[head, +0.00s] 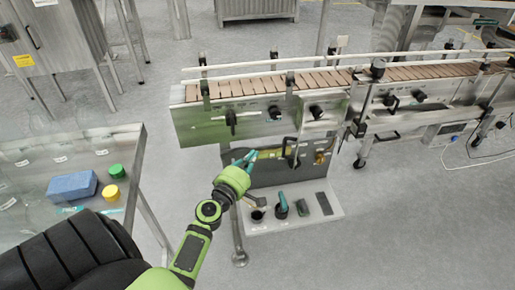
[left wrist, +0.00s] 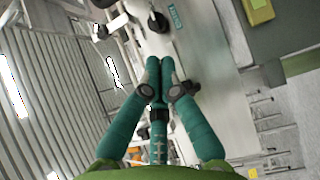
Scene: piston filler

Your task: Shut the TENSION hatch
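My left gripper (head: 251,156) is in front of the conveyor's lower side, with its teal fingertips near a dark panel (head: 262,174) that has a yellow strip. In the left wrist view the two fingertips (left wrist: 160,64) come together with nothing visible between them. Beyond them is a pale metal face (left wrist: 200,50) with a black knob (left wrist: 158,21) and a small teal label (left wrist: 175,17), too small to read. I cannot tell which panel is the TENSION hatch or how far open it stands. My right gripper is not in view.
The conveyor (head: 270,84) with brown slats runs across above the gripper. A low tray (head: 325,206) with several dark and teal parts lies below. At left, a metal table (head: 40,160) holds a blue block (head: 72,186) and yellow and green caps.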

